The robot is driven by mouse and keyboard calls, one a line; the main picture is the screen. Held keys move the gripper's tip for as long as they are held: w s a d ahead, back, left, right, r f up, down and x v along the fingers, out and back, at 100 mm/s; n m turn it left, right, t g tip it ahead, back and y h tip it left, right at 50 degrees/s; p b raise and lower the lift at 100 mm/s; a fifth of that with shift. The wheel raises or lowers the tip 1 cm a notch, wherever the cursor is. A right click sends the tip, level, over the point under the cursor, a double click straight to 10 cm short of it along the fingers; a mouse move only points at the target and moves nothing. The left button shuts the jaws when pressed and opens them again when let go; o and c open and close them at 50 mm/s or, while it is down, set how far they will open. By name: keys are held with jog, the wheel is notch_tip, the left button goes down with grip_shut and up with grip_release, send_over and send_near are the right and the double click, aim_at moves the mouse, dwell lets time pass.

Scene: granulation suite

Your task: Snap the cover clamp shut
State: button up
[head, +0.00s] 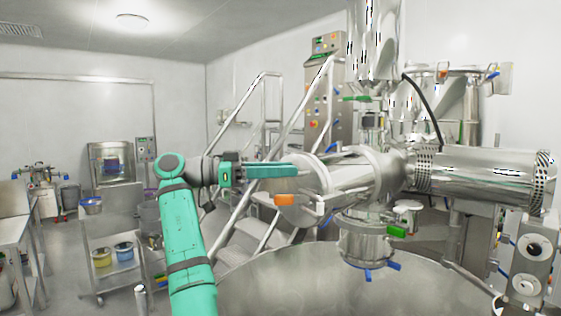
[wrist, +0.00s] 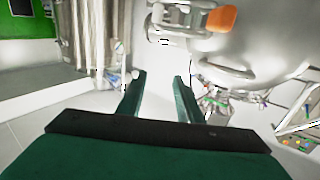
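The cover (head: 289,184) is the round steel end of the horizontal machine body in the head view. A clamp with an orange grip (head: 284,200) sits at the cover's lower front. In the wrist view the orange grip (wrist: 221,18) is at the upper right, with its metal clamp lever (wrist: 178,17) to its left, against the steel cover (wrist: 240,45). My gripper (head: 293,170) reaches in from the left, just above the orange grip in the head view. In the wrist view my gripper (wrist: 160,77) has its fingers apart with nothing between them. Whether the clamp's hook is engaged cannot be told.
A large steel bowl (head: 350,285) lies below the machine. Steps with steel handrails (head: 235,145) stand behind my arm. A steel cart (head: 112,225) with several small pots is at the left. A green-handled valve (head: 397,231) is right of the clamp.

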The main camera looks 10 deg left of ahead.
jog(key=s+d+r, duration=0.1)
jog(key=s+r, duration=0.2)
jog(key=s, duration=0.4)
jog(key=shift+s+d+r, duration=0.2)
jog(key=shift+s, duration=0.1)
